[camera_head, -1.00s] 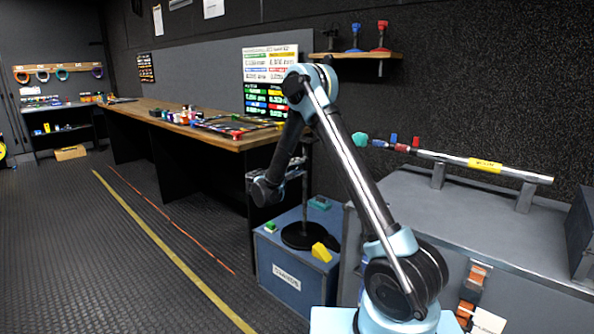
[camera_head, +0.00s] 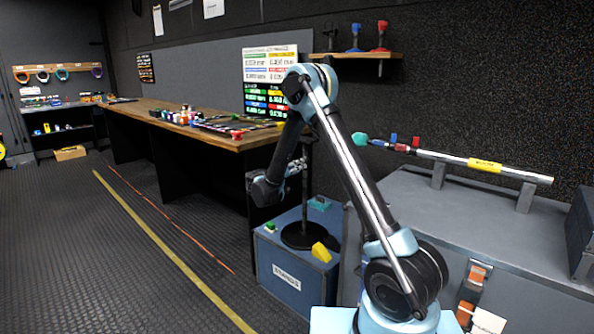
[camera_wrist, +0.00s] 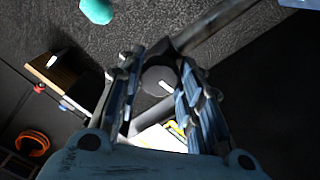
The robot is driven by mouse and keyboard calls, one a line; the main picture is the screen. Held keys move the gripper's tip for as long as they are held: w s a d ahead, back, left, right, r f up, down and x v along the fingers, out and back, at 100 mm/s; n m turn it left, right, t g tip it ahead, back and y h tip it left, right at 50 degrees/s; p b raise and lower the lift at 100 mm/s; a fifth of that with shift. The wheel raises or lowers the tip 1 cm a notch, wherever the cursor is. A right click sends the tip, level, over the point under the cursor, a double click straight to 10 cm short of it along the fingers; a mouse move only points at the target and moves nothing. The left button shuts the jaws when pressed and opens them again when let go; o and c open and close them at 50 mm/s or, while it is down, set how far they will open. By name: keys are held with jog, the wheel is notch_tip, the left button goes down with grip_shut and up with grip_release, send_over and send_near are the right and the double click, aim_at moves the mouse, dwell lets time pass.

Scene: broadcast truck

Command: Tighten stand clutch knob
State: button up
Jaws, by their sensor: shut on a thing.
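A black stand stands upright on a blue-grey box, its round base (camera_head: 304,236) on the lid and its pole (camera_head: 305,195) rising past my gripper. My gripper (camera_head: 300,166) is beside the upper pole, and its finger detail is small there. In the wrist view, my gripper's two ribbed fingers (camera_wrist: 163,98) close around a dark round piece (camera_wrist: 158,76), which looks like the clutch knob. A grey bar (camera_wrist: 208,28), apparently part of the stand, runs beyond it. The exact contact on the knob is partly hidden by the fingers.
The box (camera_head: 292,272) carries a yellow block (camera_head: 321,252) and small green pieces. A long wooden bench (camera_head: 180,124) is behind at left. A grey case (camera_head: 450,215) with a silver tube (camera_head: 484,165) stands at right. The floor at left is open.

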jog(key=shift+f+m, duration=0.15)
jog(key=shift+m, duration=0.55)
jog(key=o, duration=1.1)
jog(key=shift+c, duration=0.2)
jog(key=shift+a, duration=0.1)
jog(key=v, duration=1.1)
jog(key=shift+s+a, duration=0.3)
jog(key=shift+d, duration=0.1)
